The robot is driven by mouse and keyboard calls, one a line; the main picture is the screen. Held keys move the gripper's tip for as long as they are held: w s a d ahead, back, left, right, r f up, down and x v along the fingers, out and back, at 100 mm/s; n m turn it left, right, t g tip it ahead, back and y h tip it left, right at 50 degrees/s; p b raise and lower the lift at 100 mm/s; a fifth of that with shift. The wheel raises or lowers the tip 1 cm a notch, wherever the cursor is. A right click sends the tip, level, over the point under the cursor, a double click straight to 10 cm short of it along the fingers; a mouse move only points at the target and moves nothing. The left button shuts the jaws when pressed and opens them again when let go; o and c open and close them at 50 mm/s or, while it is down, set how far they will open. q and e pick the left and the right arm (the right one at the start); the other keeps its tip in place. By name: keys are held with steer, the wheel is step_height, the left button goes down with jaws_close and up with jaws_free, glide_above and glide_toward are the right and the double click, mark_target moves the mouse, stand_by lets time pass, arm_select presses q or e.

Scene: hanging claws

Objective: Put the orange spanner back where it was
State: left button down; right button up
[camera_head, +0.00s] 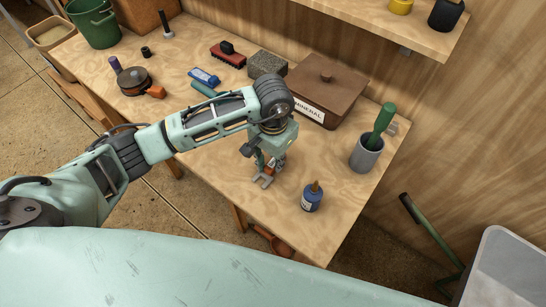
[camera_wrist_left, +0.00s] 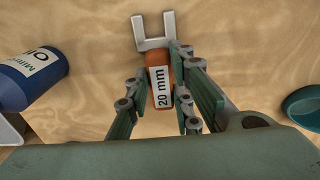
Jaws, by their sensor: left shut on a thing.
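The orange spanner (camera_wrist_left: 161,73) has a grey forked open end and a white "20 mm" label, seen in the left wrist view. My left gripper (camera_wrist_left: 158,92) is shut on its orange handle, one finger on each side, with the fork pointing away. In the head view, my left gripper (camera_head: 266,163) points down over the front right part of the wooden table, and the spanner's grey fork (camera_head: 263,182) shows below it. Most of the handle is hidden there by the fingers. I cannot tell whether the spanner touches the tabletop. My right gripper is not in view.
A blue bottle (camera_head: 312,198) stands right of the gripper near the table's front edge.

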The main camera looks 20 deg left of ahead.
mark_target(273, 163)
arm_select(q)
steer(key=c, duration=1.9)
jaws_free()
steer(key=shift+c, duration=0.2)
steer(key=o, duration=0.4)
step_height(273, 163, up, 12)
steer(key=b, duration=0.3)
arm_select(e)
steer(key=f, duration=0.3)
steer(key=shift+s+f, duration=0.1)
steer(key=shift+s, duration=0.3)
